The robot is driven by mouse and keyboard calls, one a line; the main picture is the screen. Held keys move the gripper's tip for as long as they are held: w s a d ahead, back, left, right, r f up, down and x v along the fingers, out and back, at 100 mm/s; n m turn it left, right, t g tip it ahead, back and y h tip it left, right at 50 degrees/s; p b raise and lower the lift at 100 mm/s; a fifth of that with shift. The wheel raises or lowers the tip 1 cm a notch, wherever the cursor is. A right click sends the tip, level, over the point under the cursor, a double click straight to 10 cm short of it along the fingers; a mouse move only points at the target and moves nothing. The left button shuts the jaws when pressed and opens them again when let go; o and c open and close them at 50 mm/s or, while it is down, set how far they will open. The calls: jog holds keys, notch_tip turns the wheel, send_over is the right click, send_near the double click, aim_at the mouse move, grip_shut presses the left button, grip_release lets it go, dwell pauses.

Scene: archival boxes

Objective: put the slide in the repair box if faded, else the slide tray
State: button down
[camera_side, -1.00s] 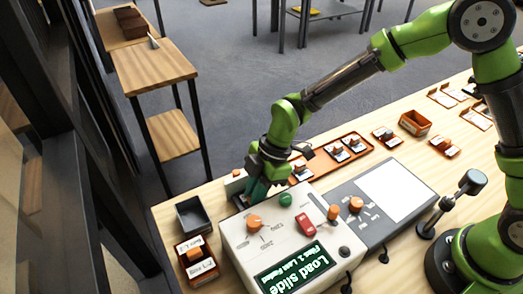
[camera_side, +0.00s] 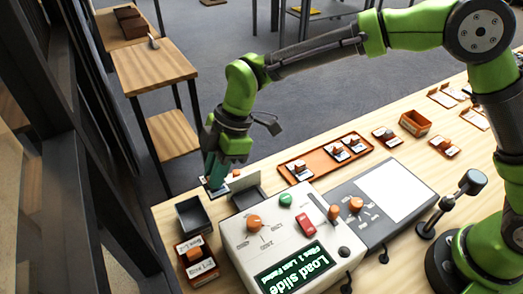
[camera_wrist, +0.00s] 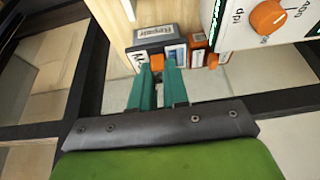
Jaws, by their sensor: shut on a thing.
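My gripper (camera_side: 216,180) is shut on a slide (camera_side: 214,187), held in the air behind the dark open box (camera_side: 192,216). In the wrist view my gripper (camera_wrist: 166,68) points toward a box with a "Repair" label (camera_wrist: 156,33); this seems to be the same dark box. An orange tray (camera_side: 317,168) with several slides lies behind the scanner.
A small orange holder (camera_side: 197,262) with cards stands in front of the dark box. A grey flat panel unit (camera_side: 380,205) and an orange open box (camera_side: 415,122) are to the right. A wooden side table (camera_side: 152,68) stands beyond the bench.

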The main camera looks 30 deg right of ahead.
jog(key=shift+w+a+f, duration=0.15)
jog(key=shift+a+f, duration=1.15)
jog(key=shift+a, duration=0.25)
jog(key=shift+w+a+f, duration=0.15)
jog(key=shift+a+f, duration=1.15)
jog(key=shift+a, duration=0.2)
jog(key=shift+f, duration=0.9)
jog(key=shift+f, duration=0.8)
jog(key=shift+f, duration=0.35)
